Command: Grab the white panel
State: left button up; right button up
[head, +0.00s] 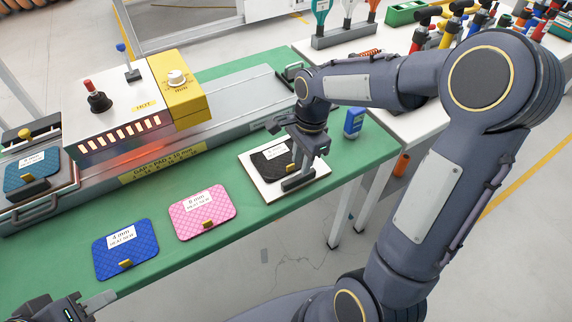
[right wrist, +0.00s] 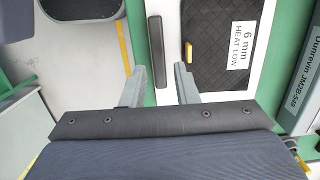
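The white panel (head: 257,180) lies flat on the green bench, with a black quilted pad (head: 271,160) on top. In the right wrist view the panel (right wrist: 255,92) shows beside and under the pad (right wrist: 215,75), whose label reads "6 mm HEAT LOW". A dark bar handle (right wrist: 155,55) runs along the panel's edge. My right gripper (right wrist: 159,78) is open and empty, its two fingers on either side of the handle's line; contact is not visible. In the head view the right gripper (head: 299,168) is over the panel's right side. My left gripper (head: 92,303) is partly cut off at bottom left.
A pink pad (head: 202,208) and a blue pad (head: 125,248) lie left of the panel. Behind stands a heater (head: 120,125) marked HOT with a glowing front. A blue bottle (head: 354,122) stands right of the panel. A tool table (head: 330,58) is at the back right.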

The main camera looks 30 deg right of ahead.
aim_at(299, 176)
jog(key=f, duration=0.5)
jog(key=shift+s+a+f, duration=0.15)
jog(key=shift+a+f, duration=0.15)
jog(key=shift+f, duration=0.1)
grip_shut()
